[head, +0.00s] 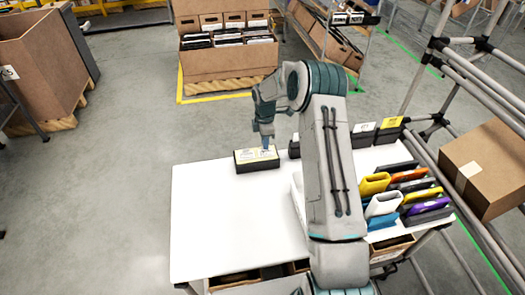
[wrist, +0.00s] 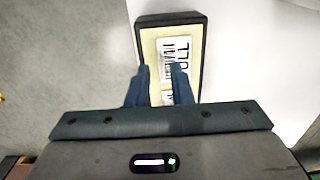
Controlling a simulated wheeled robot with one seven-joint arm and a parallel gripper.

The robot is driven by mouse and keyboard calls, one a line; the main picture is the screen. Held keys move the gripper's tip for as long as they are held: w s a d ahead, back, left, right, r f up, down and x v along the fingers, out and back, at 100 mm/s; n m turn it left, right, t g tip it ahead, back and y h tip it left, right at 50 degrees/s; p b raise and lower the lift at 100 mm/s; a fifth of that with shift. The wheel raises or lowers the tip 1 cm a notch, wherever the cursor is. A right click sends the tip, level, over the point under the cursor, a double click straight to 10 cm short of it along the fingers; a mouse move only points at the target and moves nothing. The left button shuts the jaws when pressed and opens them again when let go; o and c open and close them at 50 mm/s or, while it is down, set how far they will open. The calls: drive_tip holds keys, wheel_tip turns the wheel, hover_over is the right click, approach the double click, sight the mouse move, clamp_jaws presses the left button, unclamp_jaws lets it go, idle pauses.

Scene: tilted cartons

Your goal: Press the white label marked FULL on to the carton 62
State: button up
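A black block (wrist: 198,50) with a pale yellow top bears white labels; it also stands near the far edge of the white table in the head view (head: 258,165). One white label (wrist: 175,52) has large black letters and bar-like marks, but I cannot read it surely as FULL. Part of another label (wrist: 168,95) shows between my fingers. My gripper (wrist: 160,68) is open, pointing down over the block, its two blue fingers apart with nothing seen held. It also shows just above the block in the head view (head: 266,143). No carton number 62 is readable.
A brown carton (head: 485,170) with a small white label sits tilted on the right rack. A large open carton (head: 228,62) with boxes stands beyond the table. Coloured holders (head: 384,205) crowd the table's right side. The table's left part (head: 215,215) is clear.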

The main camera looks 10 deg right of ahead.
drive_tip(key=shift+f, duration=0.65)
clamp_jaws()
drive_tip(key=shift+r, duration=0.2)
wheel_tip(320, 180, up, 7)
drive_tip(key=p, duration=0.3)
drive_tip(key=shift+f, duration=0.15)
idle(0.7)
idle(0.4)
